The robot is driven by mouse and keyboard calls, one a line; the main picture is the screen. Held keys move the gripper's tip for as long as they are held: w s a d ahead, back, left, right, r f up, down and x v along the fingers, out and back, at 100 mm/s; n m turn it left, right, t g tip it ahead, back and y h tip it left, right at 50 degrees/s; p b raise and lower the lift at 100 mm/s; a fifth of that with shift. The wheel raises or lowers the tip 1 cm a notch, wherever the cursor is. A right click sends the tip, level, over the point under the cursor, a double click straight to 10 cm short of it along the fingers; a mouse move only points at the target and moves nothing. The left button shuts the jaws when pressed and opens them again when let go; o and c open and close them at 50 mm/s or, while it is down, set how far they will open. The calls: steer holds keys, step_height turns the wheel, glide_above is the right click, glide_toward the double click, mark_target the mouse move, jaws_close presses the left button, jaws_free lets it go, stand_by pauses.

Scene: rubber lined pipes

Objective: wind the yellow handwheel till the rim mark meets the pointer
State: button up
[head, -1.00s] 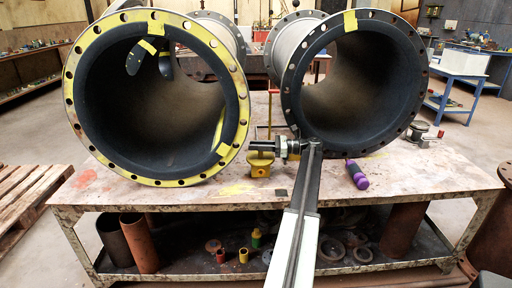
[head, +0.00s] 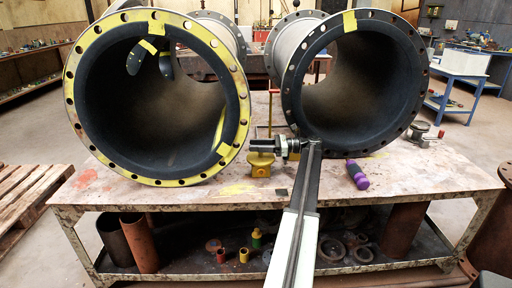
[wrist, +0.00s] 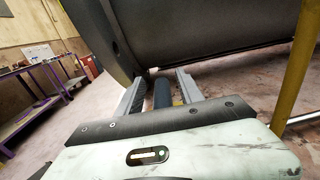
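A small yellow fitting (head: 260,166) stands on the bench between the two big pipes in the head view. I cannot clearly make out a wheel rim, a rim mark or a pointer on it. My gripper (head: 262,143) is just above it, pointing left, with its dark wrist partly in the way. In the wrist view my gripper (wrist: 160,90) has its two fingers apart. A dark blue cylinder (wrist: 162,92) shows between them, with a gap on each side. A bit of yellow shows beside the right finger. I cannot tell whether anything is touched.
A yellow-flanged, rubber-lined pipe (head: 72,115) stands left and a dark-flanged pipe (head: 418,112) right, both close to my gripper. A purple-handled tool (head: 357,175) lies on the bench (head: 420,180). A yellow post (wrist: 297,70) rises at right in the wrist view.

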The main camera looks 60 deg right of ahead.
steer(key=v, duration=0.8)
steer(key=shift+f, duration=0.1)
steer(key=shift+a, duration=0.1)
